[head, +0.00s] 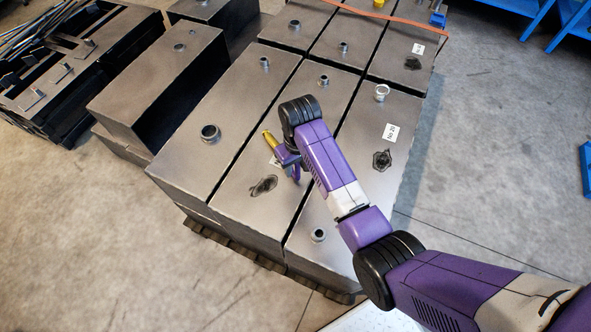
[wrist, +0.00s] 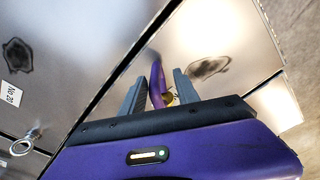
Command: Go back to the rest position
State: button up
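My gripper (wrist: 160,80) is at the end of my purple arm, low over the middle box of the front row. In the wrist view its two grey fingers stand apart. A narrow purple object with a yellow part (wrist: 156,82) shows between them, with a small gap visible on each side. In the head view a yellow piece (head: 269,142) sticks out left of my gripper (head: 292,168), and some purple shows below it. My wrist partly hides this object. I cannot tell whether it touches the box.
Several grey metal boxes (head: 226,118) with round fittings stand close together on a low base. Dark burn-like patches (head: 263,186) and white labels mark some tops. An orange strap (head: 385,14) crosses the back. Metal frames (head: 70,60) stand at left. Open concrete floor (head: 490,150) lies at right.

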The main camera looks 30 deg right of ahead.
notch_tip(320, 180, up, 8)
jog(key=shift+s, duration=0.25)
jog(key=w+r+t, duration=0.5)
jog(key=w+t, duration=0.3)
jog(key=w, duration=0.1)
jog(key=s+r+t, duration=0.2)
jog(key=s+r, duration=0.1)
jog(key=s, duration=1.1)
jog(key=s+a+r+t, duration=0.1)
jog(key=s+r, duration=0.3)
jog(key=s, duration=1.1)
jog(key=s+a+r+t, duration=0.1)
jog(key=s+r+t, duration=0.2)
jog(key=s, duration=1.1)
jog(key=shift+s+r, duration=0.25)
jog(key=shift+r, duration=0.4)
